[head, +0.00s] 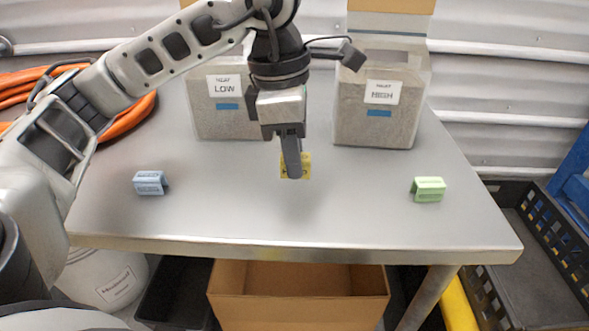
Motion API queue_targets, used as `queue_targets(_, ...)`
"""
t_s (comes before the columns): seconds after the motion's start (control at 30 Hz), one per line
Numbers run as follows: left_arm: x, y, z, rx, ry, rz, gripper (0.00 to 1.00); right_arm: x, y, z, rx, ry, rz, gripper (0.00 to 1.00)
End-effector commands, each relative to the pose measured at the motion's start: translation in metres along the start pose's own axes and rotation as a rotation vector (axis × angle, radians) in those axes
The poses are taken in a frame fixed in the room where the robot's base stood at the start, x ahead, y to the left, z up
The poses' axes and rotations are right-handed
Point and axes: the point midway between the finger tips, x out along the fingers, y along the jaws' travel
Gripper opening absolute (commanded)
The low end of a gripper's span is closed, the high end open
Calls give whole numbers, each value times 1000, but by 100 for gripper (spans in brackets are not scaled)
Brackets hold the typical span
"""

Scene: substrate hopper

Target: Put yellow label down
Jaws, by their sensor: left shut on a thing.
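The yellow label (304,166) shows in the middle of the head view, partly hidden behind the finger of my left gripper (292,172). My left gripper points down and is shut on the yellow label. A soft shadow lies on the table below it; I cannot tell whether the label touches the tabletop. A blue label (149,183) stands on the table at the left. A green label (428,189) stands on the table at the right. My right gripper is not in view.
On the grey table (230,215), a hopper marked LOW (228,122) stands at the back, and a hopper marked HIGH (376,125) stands to its right. The table's front half is mostly clear. An open cardboard box (300,312) and a black crate (500,285) stand below table height.

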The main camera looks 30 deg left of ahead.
Motion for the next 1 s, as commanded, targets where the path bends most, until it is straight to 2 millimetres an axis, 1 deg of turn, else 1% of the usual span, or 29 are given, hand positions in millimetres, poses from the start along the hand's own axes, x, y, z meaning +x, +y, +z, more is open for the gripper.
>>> queue_targets(0.03,7,4,1,-1,3,-3,0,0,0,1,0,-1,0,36)
queue_targets(0.1,19,3,-1,-1,4,-4,0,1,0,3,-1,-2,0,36)
queue_targets(0.2,32,3,-3,-2,3,-2,0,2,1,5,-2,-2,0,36)
queue_targets(0.27,35,3,-3,-1,0,-1,0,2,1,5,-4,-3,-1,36)
queue_targets(0.47,34,3,-3,0,-1,-1,0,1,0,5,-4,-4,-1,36)
queue_targets(0.63,40,3,-4,0,-1,-1,0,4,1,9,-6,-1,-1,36)
queue_targets(0.67,38,3,-3,0,-1,-1,29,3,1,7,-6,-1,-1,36)
queue_targets(0.7,38,3,-3,0,0,-1,40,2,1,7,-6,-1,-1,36)
queue_targets(0.73,38,3,-3,0,0,-1,42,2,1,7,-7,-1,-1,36)
queue_targets(1.0,37,3,-3,0,0,-1,42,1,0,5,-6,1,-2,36)
